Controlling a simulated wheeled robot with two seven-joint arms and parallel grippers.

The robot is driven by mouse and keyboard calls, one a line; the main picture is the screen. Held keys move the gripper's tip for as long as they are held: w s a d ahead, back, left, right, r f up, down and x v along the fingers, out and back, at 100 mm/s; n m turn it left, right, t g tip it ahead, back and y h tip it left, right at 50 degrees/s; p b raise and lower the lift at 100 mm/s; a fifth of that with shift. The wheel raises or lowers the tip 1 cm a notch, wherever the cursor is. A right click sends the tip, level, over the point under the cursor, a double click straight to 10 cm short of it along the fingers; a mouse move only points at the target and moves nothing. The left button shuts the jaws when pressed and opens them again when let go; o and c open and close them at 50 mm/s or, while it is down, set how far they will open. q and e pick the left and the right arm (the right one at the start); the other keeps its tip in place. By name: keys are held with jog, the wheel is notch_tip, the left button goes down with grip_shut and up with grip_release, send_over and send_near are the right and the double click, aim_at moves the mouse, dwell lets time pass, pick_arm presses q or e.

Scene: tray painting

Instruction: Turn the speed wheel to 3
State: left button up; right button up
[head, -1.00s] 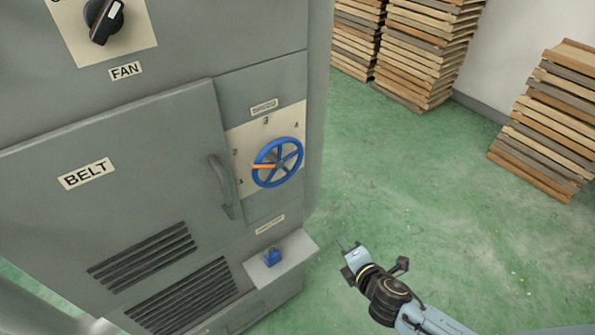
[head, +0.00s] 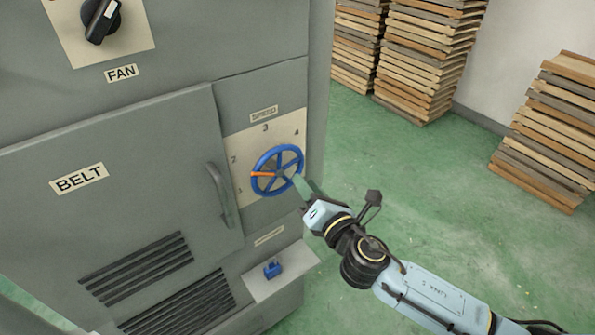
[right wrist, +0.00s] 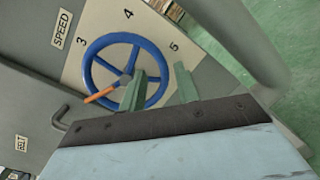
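The blue speed wheel (head: 291,158) sits on a cream dial plate (head: 290,127) on the grey cabinet's front. Its orange pointer (head: 262,174) points left, between the marks 1 and 2; the 3 mark is above the wheel. My right gripper (head: 303,186) is at the wheel's lower right rim. In the right wrist view, its green fingers (right wrist: 160,90) are apart: one overlaps the wheel (right wrist: 91,55) and the other is outside the rim on the right. I cannot tell whether either touches it. My left gripper is not in view.
The BELT door's handle (head: 219,194) is left of the wheel. The black FAN knob (head: 100,19) is at upper left. Stacks of boards (head: 425,60) stand behind on green floor.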

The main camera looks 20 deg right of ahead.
aim_at(297, 169)
jog(key=w, duration=0.2)
jog(key=w+a, duration=0.1)
jog(key=w, duration=0.2)
jog(key=shift+w, duration=0.1)
jog(key=shift+c, duration=0.5)
jog(key=c, duration=0.5)
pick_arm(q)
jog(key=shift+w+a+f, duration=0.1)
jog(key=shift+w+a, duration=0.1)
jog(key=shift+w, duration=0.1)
pick_arm(e)
grip_shut()
